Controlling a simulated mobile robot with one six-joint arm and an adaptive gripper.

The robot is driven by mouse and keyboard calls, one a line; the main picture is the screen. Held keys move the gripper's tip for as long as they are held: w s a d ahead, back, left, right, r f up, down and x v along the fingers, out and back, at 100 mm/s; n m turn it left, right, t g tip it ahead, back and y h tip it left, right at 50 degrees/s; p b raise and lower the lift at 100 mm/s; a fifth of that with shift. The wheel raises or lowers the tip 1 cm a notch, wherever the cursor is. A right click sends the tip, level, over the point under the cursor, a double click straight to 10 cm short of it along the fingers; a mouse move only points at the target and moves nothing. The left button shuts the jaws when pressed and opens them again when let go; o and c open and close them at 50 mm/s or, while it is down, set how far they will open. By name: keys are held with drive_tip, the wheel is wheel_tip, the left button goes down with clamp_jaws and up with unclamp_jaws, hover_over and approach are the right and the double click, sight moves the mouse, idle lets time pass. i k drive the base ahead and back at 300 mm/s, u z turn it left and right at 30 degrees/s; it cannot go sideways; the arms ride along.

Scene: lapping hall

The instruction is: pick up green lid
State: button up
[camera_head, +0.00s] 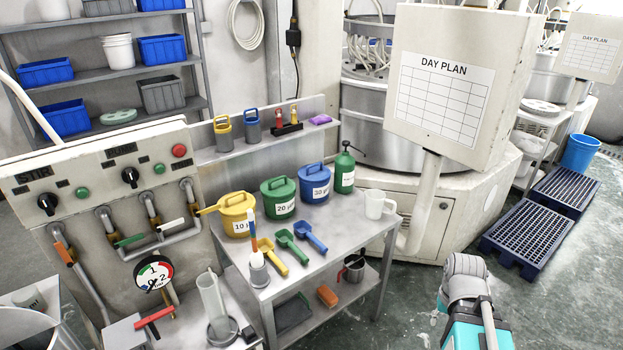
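The green lid (278,186), with a handle on top, sits on the green pot (284,209) labelled 20. That pot stands on the grey metal table (345,225), between a yellow pot (238,222) labelled 10 on its left and a blue pot (317,190) labelled 30 on its right. The green lid is in plain sight, with nothing in front of it. My gripper is not in view; only a grey and teal part of my arm shows at the lower right, well apart from the table.
Yellow, green and blue scoops (289,244) lie at the table's front, beside an upright brush in a holder (257,268). A green bottle (344,172) and white jug (376,204) stand to the right. A shelf (225,152) runs behind. The floor to the right (420,290) has free room.

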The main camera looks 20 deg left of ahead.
sight(279, 187)
drive_tip(key=z, duration=0.25)
drive_tip(key=i, duration=1.65)
drive_tip(key=u, duration=0.8)
drive_tip(key=i, duration=0.35)
drive_tip(key=u, duration=0.1)
drive_tip(key=k, duration=0.95)
drive_tip(key=u, duration=0.15)
drive_tip(key=i, duration=0.45)
drive_tip(key=z, duration=0.05)
